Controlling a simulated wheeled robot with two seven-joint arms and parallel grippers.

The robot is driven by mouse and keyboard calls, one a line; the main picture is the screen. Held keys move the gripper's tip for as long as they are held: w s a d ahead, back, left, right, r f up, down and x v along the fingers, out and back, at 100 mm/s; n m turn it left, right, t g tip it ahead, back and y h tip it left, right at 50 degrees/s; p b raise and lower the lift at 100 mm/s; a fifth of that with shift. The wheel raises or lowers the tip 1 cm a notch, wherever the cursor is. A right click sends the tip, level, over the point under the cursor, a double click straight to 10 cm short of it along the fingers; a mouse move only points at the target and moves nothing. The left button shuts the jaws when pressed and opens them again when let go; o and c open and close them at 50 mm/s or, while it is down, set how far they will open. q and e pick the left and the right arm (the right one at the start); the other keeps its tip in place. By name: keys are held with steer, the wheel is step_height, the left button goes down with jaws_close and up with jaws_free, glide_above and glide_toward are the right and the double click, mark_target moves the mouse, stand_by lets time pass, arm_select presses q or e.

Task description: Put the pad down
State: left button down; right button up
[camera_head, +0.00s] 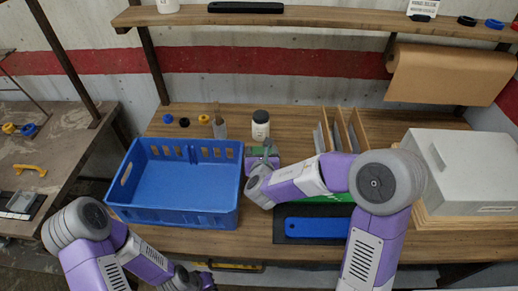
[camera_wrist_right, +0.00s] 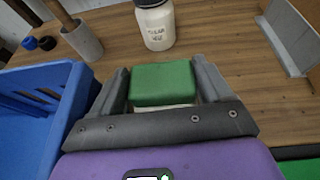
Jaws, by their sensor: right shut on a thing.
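The green pad (camera_wrist_right: 163,84) sits between the two grey fingers of my right gripper (camera_wrist_right: 164,72) in the right wrist view, and the fingers are shut on its sides. In the head view my right gripper (camera_head: 262,159) is just right of the blue crate, over the wooden table, with a bit of green showing at the fingers. The pad's underside is hidden, so I cannot tell whether it touches the table. My left gripper (camera_head: 196,280) is low at the bottom edge of the head view, partly cut off, and its fingers are unclear.
The blue crate (camera_head: 180,216) stands close on the left; it looks empty. A white labelled jar (camera_head: 260,125) and a brush in a holder (camera_head: 219,128) stand behind. Upright dividers (camera_head: 355,128) and a grey box (camera_head: 465,165) are to the right. A blue-handled tool (camera_head: 315,228) lies in front.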

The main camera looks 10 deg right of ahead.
steer(key=shift+w+d+r, duration=0.1)
steer(key=shift+w, duration=0.1)
steer(key=f, duration=0.2)
steer(key=w+f+b, duration=0.1)
steer(key=f, duration=0.1)
steer(key=shift+s+r, duration=0.15)
steer(key=shift+r, duration=0.05)
steer(key=shift+f+b, duration=0.2)
steer(key=shift+b, duration=0.2)
steer(key=o, duration=0.9)
